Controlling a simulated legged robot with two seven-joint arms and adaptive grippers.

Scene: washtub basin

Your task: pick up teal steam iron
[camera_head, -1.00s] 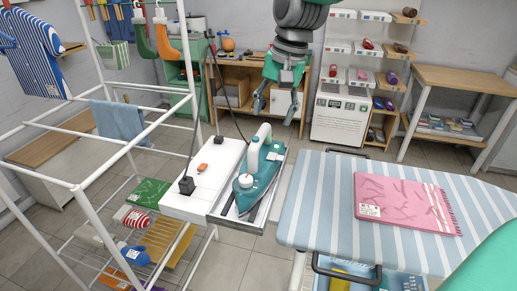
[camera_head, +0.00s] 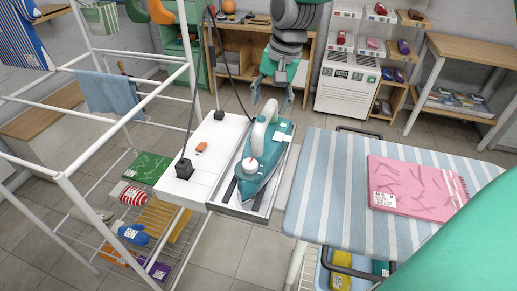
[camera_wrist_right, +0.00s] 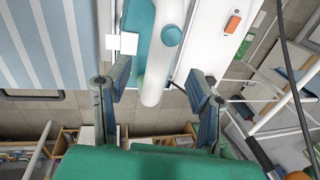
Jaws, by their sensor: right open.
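The teal steam iron (camera_head: 262,172) has a white handle and lies in a metal-edged tray (camera_head: 236,208) at the end of the ironing board. My right gripper (camera_head: 271,98) is open and empty, above and just beyond the iron's far end, pointing down. In the right wrist view, the teal iron (camera_wrist_right: 141,22) is at the top, and its white handle reaches toward the gap between the spread fingers of my right gripper (camera_wrist_right: 157,76). No contact shows. My left gripper is not in view.
The striped ironing board (camera_head: 325,205) with a folded pink cloth (camera_head: 412,187) is right of the iron. A white panel (camera_head: 206,188) with an orange switch and black cord fittings is left of it. A white drying rack (camera_head: 68,180) stands further left.

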